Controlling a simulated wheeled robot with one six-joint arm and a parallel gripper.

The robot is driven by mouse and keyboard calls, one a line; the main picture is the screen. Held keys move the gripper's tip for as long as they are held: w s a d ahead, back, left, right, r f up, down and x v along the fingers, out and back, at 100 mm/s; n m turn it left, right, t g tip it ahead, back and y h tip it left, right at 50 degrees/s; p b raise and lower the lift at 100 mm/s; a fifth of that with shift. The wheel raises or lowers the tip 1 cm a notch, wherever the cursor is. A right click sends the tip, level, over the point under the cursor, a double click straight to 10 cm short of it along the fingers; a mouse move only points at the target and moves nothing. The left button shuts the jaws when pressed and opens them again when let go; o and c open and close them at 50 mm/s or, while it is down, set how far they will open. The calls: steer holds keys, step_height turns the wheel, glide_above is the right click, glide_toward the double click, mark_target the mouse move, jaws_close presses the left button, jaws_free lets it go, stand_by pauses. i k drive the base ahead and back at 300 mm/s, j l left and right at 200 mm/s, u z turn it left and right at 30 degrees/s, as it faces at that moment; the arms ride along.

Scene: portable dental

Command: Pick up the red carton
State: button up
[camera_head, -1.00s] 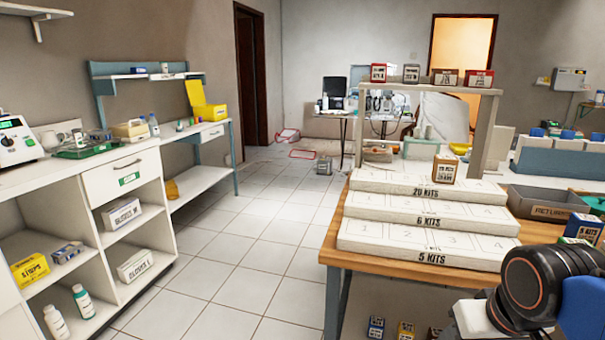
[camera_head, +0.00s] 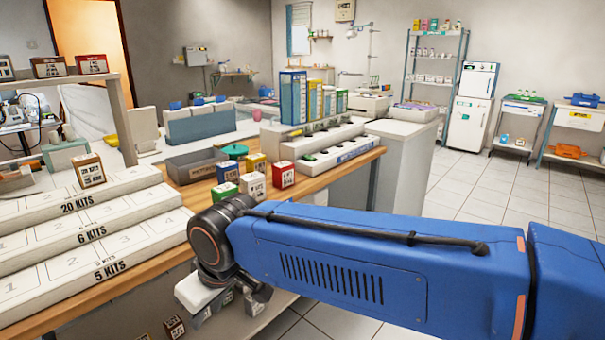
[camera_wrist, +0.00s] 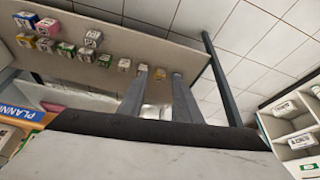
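A small red carton (camera_head: 284,175) with a white label stands on the wooden table, at the right end of a group of cartons. Beside it are a white carton (camera_head: 252,186), a yellow carton (camera_head: 256,163) and a green one (camera_head: 224,195). Another red carton (camera_head: 92,64) stands on the raised shelf at the far left. My gripper (camera_wrist: 160,72) shows two fingers apart with nothing held between them. In the head view my arm crosses the front, and its wrist hangs low beside the table's front edge, away from the red carton.
White stepped kit racks (camera_head: 90,235) fill the table's left side, with a brown carton (camera_head: 90,170) on top. A grey tray (camera_head: 196,165) and a row of binders (camera_head: 300,98) stand behind the cartons. The wrist view shows a low shelf (camera_wrist: 130,40) with several small cartons.

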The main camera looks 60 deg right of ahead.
mark_target(282, 173)
steer(key=i+l+z, duration=0.1)
steer(key=z, duration=1.2)
